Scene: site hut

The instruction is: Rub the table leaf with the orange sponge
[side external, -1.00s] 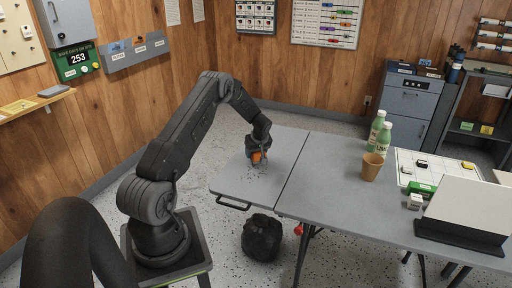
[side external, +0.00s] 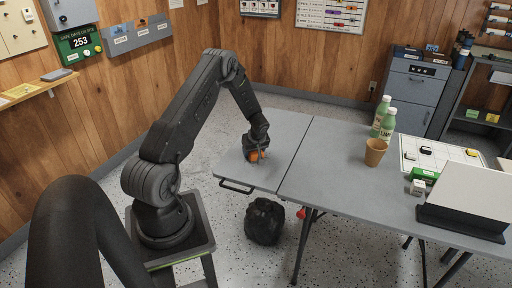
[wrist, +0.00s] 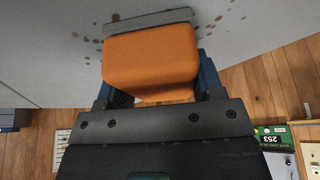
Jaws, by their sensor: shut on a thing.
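My gripper (side external: 256,150) is shut on the orange sponge (wrist: 150,62), with one finger on each side of it in the wrist view. The sponge also shows as a small orange patch below my gripper in the side view (side external: 254,156). A grey layer (wrist: 148,21) at its far end faces the table leaf and appears to touch it. The table leaf (side external: 285,133) is the grey left end section of the table, with a dark handle at its near edge. Several brown spots (wrist: 82,38) mark the leaf on both sides of the sponge.
The main table (side external: 330,180) joins the leaf at a seam on the right. A black bag (side external: 264,221) sits on the floor below.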

